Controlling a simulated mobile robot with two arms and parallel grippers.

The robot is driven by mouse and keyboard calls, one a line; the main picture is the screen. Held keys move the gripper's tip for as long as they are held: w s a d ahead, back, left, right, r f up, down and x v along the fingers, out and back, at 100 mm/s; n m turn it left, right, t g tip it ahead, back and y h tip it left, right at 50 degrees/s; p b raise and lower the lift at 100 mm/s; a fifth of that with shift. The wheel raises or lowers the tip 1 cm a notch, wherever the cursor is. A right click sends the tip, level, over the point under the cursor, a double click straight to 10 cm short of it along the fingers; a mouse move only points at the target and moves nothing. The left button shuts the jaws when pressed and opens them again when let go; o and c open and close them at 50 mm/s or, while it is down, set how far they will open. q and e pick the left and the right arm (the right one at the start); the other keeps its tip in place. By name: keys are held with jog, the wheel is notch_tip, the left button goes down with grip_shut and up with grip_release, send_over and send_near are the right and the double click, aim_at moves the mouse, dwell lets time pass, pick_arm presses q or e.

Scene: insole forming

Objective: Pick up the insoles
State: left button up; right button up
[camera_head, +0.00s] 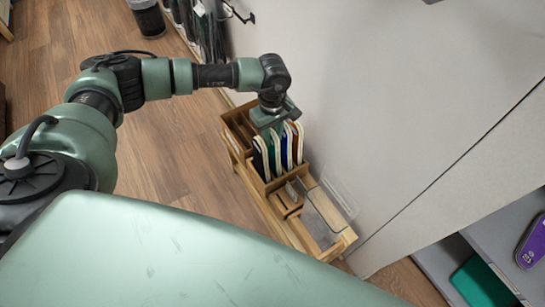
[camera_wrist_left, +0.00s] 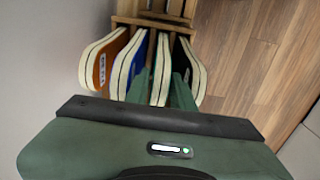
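Several upright insoles with pale edges stand side by side in a wooden rack (camera_head: 235,140): black (camera_head: 260,158), green (camera_head: 274,152), blue (camera_head: 287,146) and red (camera_head: 298,140). In the left wrist view the red-orange one (camera_wrist_left: 103,64) is at the left, then the blue one (camera_wrist_left: 132,62), a dark green one, and a dark one (camera_wrist_left: 190,70) at the right. My left gripper (camera_head: 275,117) is right above the tops of the insoles. My right gripper is out of view.
The rack has small wooden compartments (camera_head: 286,200) and a clear plastic bin (camera_head: 325,222) at its near end. A pale wall (camera_head: 390,90) runs close along its right side. Wooden floor (camera_head: 175,150) is free to the left. A grey shelf (camera_head: 490,240) stands at lower right.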

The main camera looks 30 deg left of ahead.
pick_arm(q)
jog(key=shift+f, duration=0.95)
grip_shut()
dwell(0.6)
